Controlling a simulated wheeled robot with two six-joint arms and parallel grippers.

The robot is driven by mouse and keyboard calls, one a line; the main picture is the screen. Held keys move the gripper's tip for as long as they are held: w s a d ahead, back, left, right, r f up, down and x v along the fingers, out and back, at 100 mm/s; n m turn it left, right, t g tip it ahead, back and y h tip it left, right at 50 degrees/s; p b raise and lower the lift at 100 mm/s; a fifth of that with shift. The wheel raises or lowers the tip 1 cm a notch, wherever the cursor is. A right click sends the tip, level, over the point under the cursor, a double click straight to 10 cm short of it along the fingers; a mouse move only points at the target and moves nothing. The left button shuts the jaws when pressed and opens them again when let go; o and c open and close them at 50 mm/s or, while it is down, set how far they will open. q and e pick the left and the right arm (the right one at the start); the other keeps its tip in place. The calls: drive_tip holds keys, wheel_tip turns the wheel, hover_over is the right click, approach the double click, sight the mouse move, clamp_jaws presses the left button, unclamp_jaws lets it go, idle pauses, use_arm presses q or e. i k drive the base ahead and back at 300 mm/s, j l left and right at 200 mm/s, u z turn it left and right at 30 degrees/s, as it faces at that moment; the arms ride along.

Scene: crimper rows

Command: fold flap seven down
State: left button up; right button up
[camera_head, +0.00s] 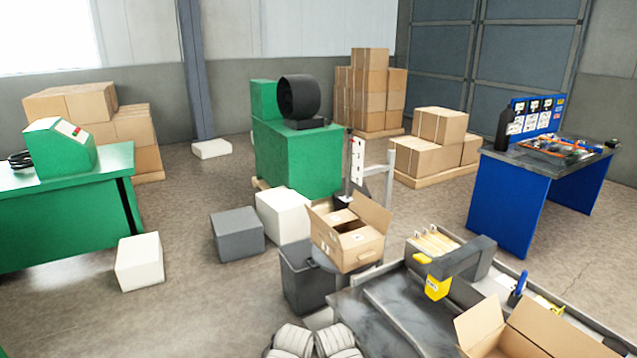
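An open cardboard box (352,251) sits on a stand near the middle, with flaps raised at its left and right and cardboard showing inside. A second open cardboard box (556,318) stands at the lower right, cut off by the bottom edge; its flaps are up. I see no number on any flap, so I cannot tell which one is flap seven. Two pale ribbed rounded shapes at the bottom centre look like parts of me. Neither gripper can be made out.
A grey worktop (408,318) at the lower right carries a yellow-and-grey tool (438,286). A dark bin (305,283) stands left of the middle box. White (139,262) and grey (238,234) blocks lie on the floor. A blue bench (508,198) is at the right.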

sight(318, 222)
drive_tip(key=i+j, duration=0.55)
drive_tip(key=i+j+z, duration=0.15)
drive_tip(key=i+j, duration=0.9)
drive_tip(key=i+j+z, duration=0.15)
drive_tip(key=i+j, duration=0.35)
drive_tip(key=j, duration=0.25)
